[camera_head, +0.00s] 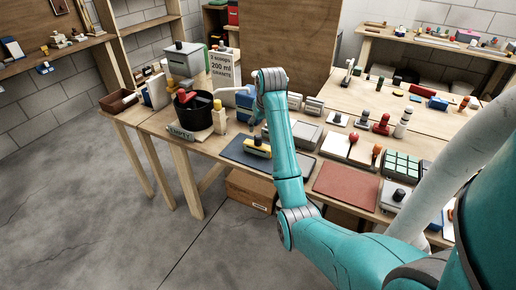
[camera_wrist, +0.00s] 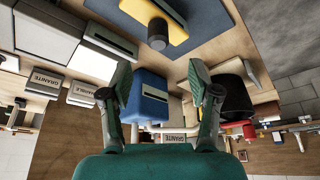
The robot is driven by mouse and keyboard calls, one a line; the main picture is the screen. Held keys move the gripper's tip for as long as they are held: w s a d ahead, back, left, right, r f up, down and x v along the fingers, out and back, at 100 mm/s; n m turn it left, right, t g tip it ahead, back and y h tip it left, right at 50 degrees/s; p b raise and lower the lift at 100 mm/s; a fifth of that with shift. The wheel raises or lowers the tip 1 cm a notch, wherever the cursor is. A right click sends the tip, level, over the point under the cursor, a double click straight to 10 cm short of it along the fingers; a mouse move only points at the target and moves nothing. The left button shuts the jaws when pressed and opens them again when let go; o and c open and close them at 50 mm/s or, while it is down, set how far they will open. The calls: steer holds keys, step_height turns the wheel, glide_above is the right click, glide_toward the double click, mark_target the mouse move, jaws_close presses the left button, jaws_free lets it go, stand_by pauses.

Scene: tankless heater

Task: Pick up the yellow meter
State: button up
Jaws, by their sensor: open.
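The yellow meter (camera_head: 258,147) appears to be the yellow block with a dark knob, lying on a dark blue mat (camera_head: 232,150) near the table's front edge. In the wrist view the yellow meter (camera_wrist: 178,30) is at the top, its dark knob toward the gripper and its upper part cut off by the frame. My gripper (camera_wrist: 158,66) is open and empty, its fingers wide apart. In the head view my gripper (camera_head: 258,112) hangs above and behind the meter, partly hidden by my arm. The meter is clear of the fingers.
A blue box (camera_wrist: 150,98) shows between the fingers, beyond them. A black pot (camera_head: 193,112) stands left of the mat, and a yellow-topped bottle (camera_head: 219,120) between them. Grey boxes (camera_head: 306,134) and a red-brown mat (camera_head: 346,184) lie to the right.

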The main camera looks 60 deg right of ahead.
mark_target(258, 137)
steer(key=x, duration=0.9)
steer(key=shift+d+f, duration=0.2)
steer(key=shift+f, duration=0.15)
jaws_close()
